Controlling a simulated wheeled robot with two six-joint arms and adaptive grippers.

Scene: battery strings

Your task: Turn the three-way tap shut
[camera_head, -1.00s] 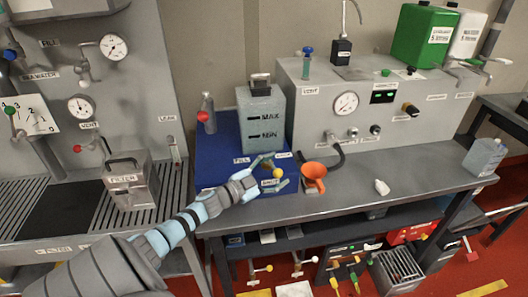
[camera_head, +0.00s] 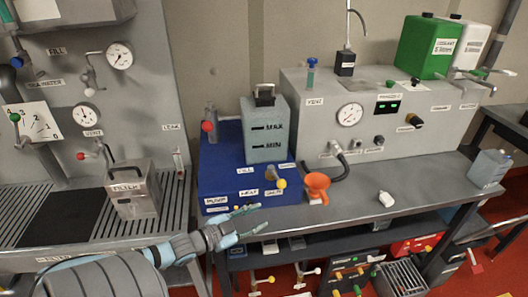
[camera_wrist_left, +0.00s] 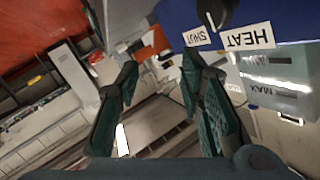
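The three-way tap (camera_head: 271,174) is on the blue box (camera_head: 222,168), in front of the grey MAX/MIN tank (camera_head: 263,135). Its yellow-tipped lever (camera_head: 281,183) slants down to the right, close above the SHUT label (camera_head: 274,192). I cannot tell its exact setting. The HEAT label (camera_head: 248,192) is left of it. My left gripper (camera_head: 252,219) is open and empty, below and in front of the tap, apart from it. The left wrist view shows both fingers spread (camera_wrist_left: 160,65), with the SHUT label (camera_wrist_left: 196,37) beyond them. My right gripper is out of view.
A red-knobbed valve (camera_head: 208,126) is at the box's back left. A grey FILTER canister (camera_head: 132,190) stands left.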

